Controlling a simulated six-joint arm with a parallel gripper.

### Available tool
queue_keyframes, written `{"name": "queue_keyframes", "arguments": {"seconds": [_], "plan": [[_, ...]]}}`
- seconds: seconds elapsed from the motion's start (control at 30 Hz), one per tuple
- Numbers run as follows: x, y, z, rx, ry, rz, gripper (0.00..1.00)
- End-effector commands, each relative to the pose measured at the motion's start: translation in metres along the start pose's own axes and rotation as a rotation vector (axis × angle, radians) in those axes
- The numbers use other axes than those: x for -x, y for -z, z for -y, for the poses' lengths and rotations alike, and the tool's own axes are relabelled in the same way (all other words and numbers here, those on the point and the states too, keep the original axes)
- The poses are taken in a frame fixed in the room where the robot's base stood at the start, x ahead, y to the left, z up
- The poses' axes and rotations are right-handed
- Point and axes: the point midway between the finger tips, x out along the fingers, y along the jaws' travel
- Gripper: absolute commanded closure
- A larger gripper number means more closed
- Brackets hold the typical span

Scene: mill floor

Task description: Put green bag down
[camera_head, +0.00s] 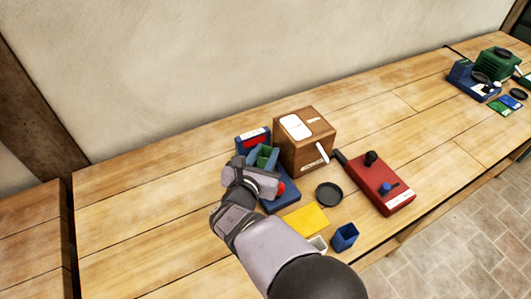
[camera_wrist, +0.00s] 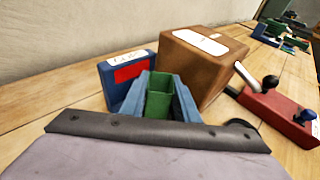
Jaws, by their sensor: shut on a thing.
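The green bag (camera_wrist: 158,101) shows between the two blue-grey fingers of my gripper (camera_wrist: 160,92) in the wrist view. My gripper is shut on it. My fingers and wrist hide much of the bag. I cannot tell whether its underside touches anything.
A blue box with a red patch (camera_head: 251,138) stands just behind my gripper. A brown box (camera_head: 312,148) is close on the right. A blue base (camera_head: 284,197), black disc (camera_head: 329,195), yellow pad (camera_head: 305,219), blue cup (camera_head: 345,236) and red device (camera_head: 383,184) lie nearby. The table's left is clear.

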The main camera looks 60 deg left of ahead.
Motion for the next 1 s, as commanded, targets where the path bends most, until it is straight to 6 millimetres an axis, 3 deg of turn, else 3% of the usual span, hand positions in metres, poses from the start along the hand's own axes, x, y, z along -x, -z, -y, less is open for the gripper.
{"name": "queue_keyframes", "arguments": {"seconds": [0.07, 0.1, 0.17, 0.2, 0.63, 1.0], "plan": [[-0.001, 0.003, 0.0, 0.0, 0.0, 0.001, 1.0], [-0.001, 0.003, 0.0, 0.0, 0.0, 0.0, 0.7], [-0.001, 0.002, 0.0, 0.0, 0.0, 0.0, 0.55], [-0.001, 0.002, 0.0, 0.0, 0.0, 0.0, 0.53], [0.002, -0.002, 0.0, 0.0, -0.001, 0.0, 0.53], [0.052, 0.0, -0.001, 0.0, -0.003, 0.001, 0.53]]}}
